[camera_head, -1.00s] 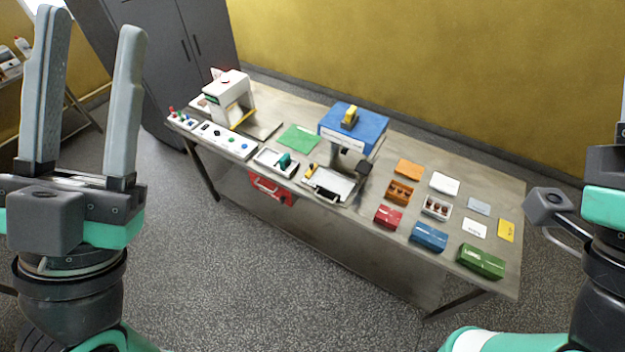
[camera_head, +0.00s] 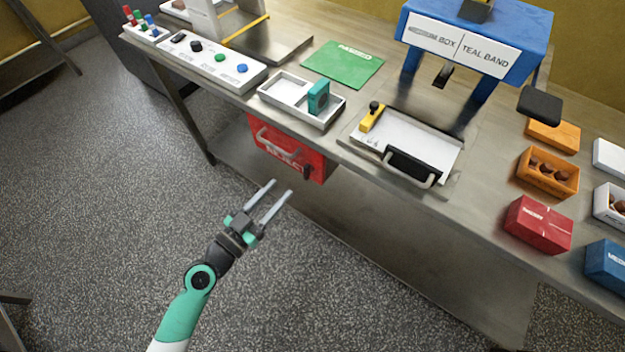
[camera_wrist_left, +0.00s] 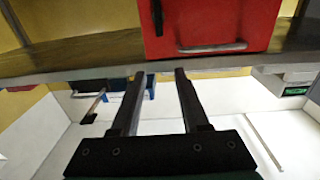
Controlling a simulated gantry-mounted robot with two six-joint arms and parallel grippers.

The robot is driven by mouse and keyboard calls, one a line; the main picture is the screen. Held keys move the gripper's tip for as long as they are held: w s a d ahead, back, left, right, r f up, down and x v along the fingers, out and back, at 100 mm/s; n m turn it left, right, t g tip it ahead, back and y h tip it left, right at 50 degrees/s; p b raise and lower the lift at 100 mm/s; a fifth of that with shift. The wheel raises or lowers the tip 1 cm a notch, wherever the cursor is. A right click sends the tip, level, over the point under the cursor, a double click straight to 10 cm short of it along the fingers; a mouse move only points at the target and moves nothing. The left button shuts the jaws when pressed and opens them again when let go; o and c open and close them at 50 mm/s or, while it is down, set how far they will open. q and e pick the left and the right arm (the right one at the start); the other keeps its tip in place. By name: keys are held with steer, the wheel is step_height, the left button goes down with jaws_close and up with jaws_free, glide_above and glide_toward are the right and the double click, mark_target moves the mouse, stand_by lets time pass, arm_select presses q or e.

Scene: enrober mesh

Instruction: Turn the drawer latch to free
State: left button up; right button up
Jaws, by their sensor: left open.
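A red drawer (camera_head: 276,140) with a grey bar handle (camera_head: 272,143) hangs under the table's front edge. A small black latch (camera_head: 307,171) is on its front, near the right end. The wrist view shows the red drawer front (camera_wrist_left: 215,20) at the top, with the black latch (camera_wrist_left: 157,17) at its left edge. My left gripper (camera_head: 281,188) is in front of and below the drawer, its two fingers parallel, open and empty. In the wrist view, its fingertips (camera_wrist_left: 159,72) are apart from the latch, which lies beyond the gap. My right gripper is out of view.
Above the drawer, the steel table (camera_head: 225,95) carries a white tray (camera_head: 270,98) with a teal piece. A blue-topped press (camera_head: 425,15) has a handled plate (camera_head: 430,150) and a yellow black-knobbed piece (camera_head: 371,117). Open floor lies in front.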

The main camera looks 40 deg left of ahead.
arm_select(q)
steer(key=b, duration=0.1)
glide_toward(305, 171)
steer(key=s, duration=0.3)
steer(key=shift+n+y, duration=0.3)
steer(key=w, duration=0.4)
steer(key=w+p, duration=0.1)
steer(key=w, duration=0.3)
steer(key=w+a+p, duration=0.1)
steer(key=w, duration=0.3)
steer(key=shift+w+r, duration=0.1)
steer(key=shift+w, duration=0.05)
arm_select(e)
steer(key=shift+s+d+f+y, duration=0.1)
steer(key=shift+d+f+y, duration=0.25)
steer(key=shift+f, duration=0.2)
arm_select(q)
steer(key=shift+c, duration=0.3)
jaws_close()
